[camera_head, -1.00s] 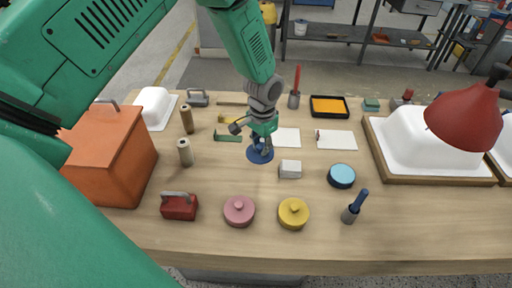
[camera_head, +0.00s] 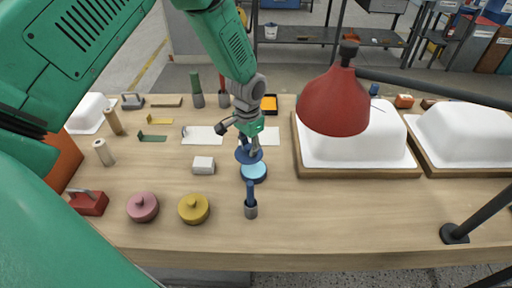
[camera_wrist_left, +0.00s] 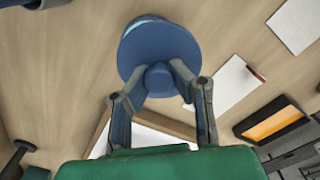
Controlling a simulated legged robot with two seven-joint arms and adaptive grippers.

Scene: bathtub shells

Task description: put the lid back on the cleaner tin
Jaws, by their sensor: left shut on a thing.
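The cleaner tin is a low round can with a light blue top (camera_head: 254,174), standing on the workbench near the middle of the head view. The dark blue lid (camera_head: 243,157) is just above and behind it in that view, overlapping its far edge. My left gripper (camera_head: 251,143) is shut on the lid's knob. In the left wrist view, the lid (camera_wrist_left: 165,48) sits between my left fingertips (camera_wrist_left: 160,82) and covers most of the tin; a thin lighter blue rim (camera_wrist_left: 140,22) shows past its edge. I cannot tell whether lid and tin touch. My right gripper is not in view.
A blue-handled brush (camera_head: 250,205) stands close in front of the tin. A yellow lidded tin (camera_head: 194,209), a pink one (camera_head: 143,207) and a white block (camera_head: 203,165) are to the left. A red lamp (camera_head: 334,103) hangs over a white tub shell (camera_head: 358,140) at right.

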